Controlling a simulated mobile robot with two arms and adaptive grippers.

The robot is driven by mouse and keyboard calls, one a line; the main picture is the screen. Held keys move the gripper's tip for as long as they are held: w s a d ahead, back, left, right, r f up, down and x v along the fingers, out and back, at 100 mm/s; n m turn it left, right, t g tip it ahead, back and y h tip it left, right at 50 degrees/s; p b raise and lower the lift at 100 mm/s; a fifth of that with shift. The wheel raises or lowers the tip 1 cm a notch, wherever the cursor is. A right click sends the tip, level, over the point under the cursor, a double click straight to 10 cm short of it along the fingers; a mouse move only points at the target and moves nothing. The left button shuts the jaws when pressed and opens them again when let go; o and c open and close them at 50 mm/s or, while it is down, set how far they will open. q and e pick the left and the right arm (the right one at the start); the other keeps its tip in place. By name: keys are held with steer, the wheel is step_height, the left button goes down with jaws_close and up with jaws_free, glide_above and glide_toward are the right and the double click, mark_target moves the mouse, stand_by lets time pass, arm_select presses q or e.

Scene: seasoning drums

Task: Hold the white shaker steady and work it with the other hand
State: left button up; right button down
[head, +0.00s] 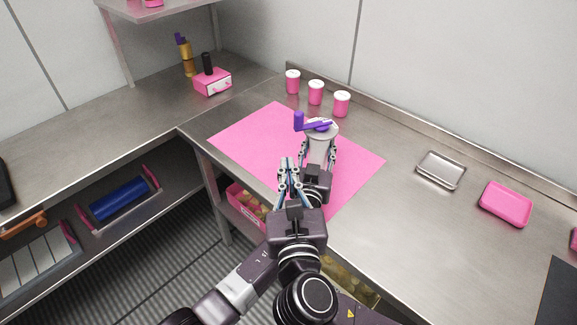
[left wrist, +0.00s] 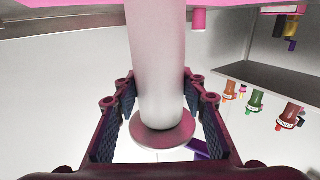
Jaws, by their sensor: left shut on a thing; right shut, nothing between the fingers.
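The white shaker (head: 318,148) stands upright over the pink mat (head: 245,135). A purple crank handle (head: 316,126) sits on its top and has an upright knob at its left end. My left gripper (head: 319,143) is shut around the shaker's body, with one finger on each side. In the left wrist view the shaker (left wrist: 158,60) shows as a pale cylinder with a wide rim between the dark finger pads. My right gripper (head: 290,162) is shut and empty, just left of and nearer than the shaker, below the crank. The shaker's lower end is hidden behind the grippers in the head view.
Three pink jars with white lids (head: 316,92) stand behind the mat. A metal tray (head: 441,170) and a pink tray (head: 506,204) lie to the right. A pink box (head: 212,82) and a gold-and-purple mill (head: 186,55) stand at the back left.

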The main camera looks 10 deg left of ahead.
arm_select(q)
steer(key=o, duration=1.4)
